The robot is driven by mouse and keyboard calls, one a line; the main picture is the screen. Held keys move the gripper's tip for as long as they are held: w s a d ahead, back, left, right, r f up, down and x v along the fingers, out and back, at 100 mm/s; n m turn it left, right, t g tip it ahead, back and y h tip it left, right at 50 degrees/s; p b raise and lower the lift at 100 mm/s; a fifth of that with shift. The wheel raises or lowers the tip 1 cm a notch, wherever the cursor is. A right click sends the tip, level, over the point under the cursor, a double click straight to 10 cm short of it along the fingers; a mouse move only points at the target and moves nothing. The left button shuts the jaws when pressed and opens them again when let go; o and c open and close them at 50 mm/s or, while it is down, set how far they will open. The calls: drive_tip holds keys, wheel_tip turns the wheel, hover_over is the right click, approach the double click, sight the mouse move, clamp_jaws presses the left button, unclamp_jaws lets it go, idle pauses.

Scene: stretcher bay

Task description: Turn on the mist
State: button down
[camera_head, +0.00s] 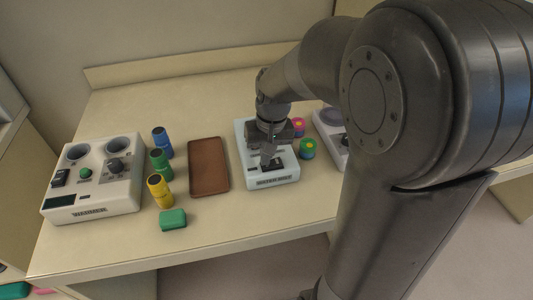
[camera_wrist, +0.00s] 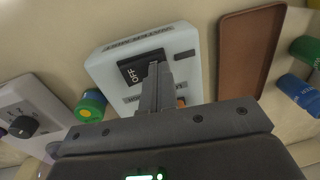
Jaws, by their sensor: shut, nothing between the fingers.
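A white box (camera_head: 254,179) stands in the middle of the counter; its front label is too small to read surely. In the wrist view the box (camera_wrist: 105,72) has a black rocker switch (camera_wrist: 131,74) marked "OFF". My gripper (camera_head: 267,160) is over this box, pointing down. In the wrist view my gripper (camera_wrist: 155,68) is shut and empty, its fingertips at the switch and covering part of it. I cannot tell whether they touch it. A small orange part (camera_wrist: 181,101) shows beside the fingers.
A brown tray (camera_head: 209,167) lies left of the box. Blue (camera_head: 162,142), green (camera_head: 160,163) and yellow (camera_head: 159,190) bottles, a green block (camera_head: 173,220) and a warmer (camera_head: 125,199) are further left. Round jars (camera_head: 307,149) and another white device (camera_head: 325,125) are close on the right.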

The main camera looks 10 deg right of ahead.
drive_tip(key=shift+d, duration=0.1)
drive_tip(key=shift+d+r, duration=0.25)
drive_tip(key=shift+d, duration=0.4)
wheel_tip(320, 180, up, 14)
drive_tip(key=a, duration=0.2)
idle(0.5)
drive_tip(key=shift+a+f, duration=0.1)
drive_tip(key=s+d+f+t, duration=0.1)
drive_tip(key=s+t, duration=0.1)
drive_tip(key=s, duration=0.5)
drive_tip(key=s+d+f+t+h, duration=0.1)
drive_tip(key=s+d+t, duration=0.1)
drive_tip(key=s, duration=0.6)
drive_tip(key=shift+s+d+f+t, duration=0.15)
drive_tip(key=shift+f+t, duration=0.15)
drive_tip(key=shift+t, duration=0.5)
